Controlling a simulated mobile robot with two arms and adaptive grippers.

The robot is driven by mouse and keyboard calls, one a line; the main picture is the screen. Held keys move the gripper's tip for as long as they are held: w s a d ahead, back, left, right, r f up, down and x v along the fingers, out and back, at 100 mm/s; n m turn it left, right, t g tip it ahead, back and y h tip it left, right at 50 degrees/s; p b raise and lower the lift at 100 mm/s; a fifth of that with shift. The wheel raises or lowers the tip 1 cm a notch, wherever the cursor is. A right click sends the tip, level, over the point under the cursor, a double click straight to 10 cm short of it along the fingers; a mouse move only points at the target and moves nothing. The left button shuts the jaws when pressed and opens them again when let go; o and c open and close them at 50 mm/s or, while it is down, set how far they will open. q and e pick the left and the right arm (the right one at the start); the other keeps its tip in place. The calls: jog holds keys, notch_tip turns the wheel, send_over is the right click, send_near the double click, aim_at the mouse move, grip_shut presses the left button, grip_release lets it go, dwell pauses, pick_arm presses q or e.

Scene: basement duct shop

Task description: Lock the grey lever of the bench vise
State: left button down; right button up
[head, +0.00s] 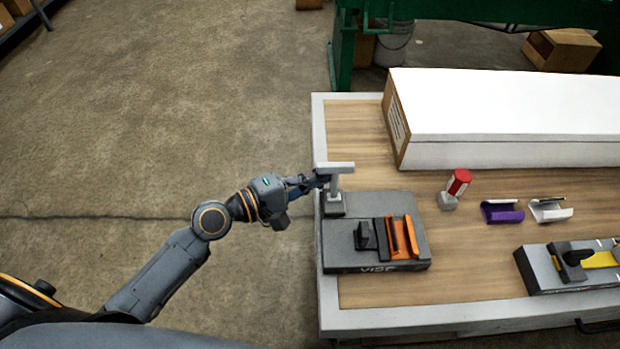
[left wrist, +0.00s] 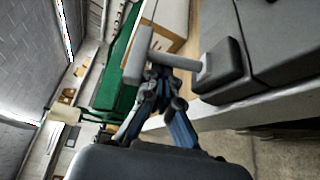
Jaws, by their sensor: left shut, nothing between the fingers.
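The bench vise (head: 345,262) is a dark grey base marked "VISE" at the left end of the bench, with black and orange jaws (head: 398,238). Its grey lever (head: 340,168) is a T-shaped handle standing up from a small block at the base's back left corner. In the left wrist view the lever (left wrist: 138,55) shows its crossbar and its stem running to the block (left wrist: 222,68). My left gripper (head: 322,181) is shut and empty, its fingertips (left wrist: 158,78) right beside the stem, below the crossbar. I cannot tell whether they touch. My right gripper is not in view.
A long white-topped box (head: 500,105) lies along the back of the bench. A red-topped item (head: 459,183), a purple piece (head: 502,212), a white piece (head: 549,209) and a grey-yellow fixture (head: 575,265) stand to the right. Open floor (head: 130,120) lies left of the bench.

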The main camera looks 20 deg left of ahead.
pick_arm(q)
jog(key=shift+s+d+f+m+t+h+b, duration=0.15)
jog(key=shift+s+f+m+t+h+b, duration=0.3)
jog(key=shift+m+b, duration=0.65)
jog(key=shift+s+d+r+b, duration=0.15)
jog(key=shift+s+r+b, duration=0.15)
jog(key=shift+b, duration=0.2)
jog(key=shift+s+d+r, duration=0.1)
jog(key=shift+s+r, duration=0.05)
jog(key=shift+s, duration=0.1)
jog(key=shift+s+d+r, duration=0.1)
jog(key=shift+s, duration=0.3)
jog(key=shift+s+d, duration=0.2)
jog(key=shift+s, duration=0.4)
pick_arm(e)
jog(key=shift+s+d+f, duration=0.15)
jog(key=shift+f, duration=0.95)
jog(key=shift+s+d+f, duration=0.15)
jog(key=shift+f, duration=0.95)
pick_arm(q)
jog(key=shift+s+f, duration=0.1)
jog(key=shift+f, duration=0.2)
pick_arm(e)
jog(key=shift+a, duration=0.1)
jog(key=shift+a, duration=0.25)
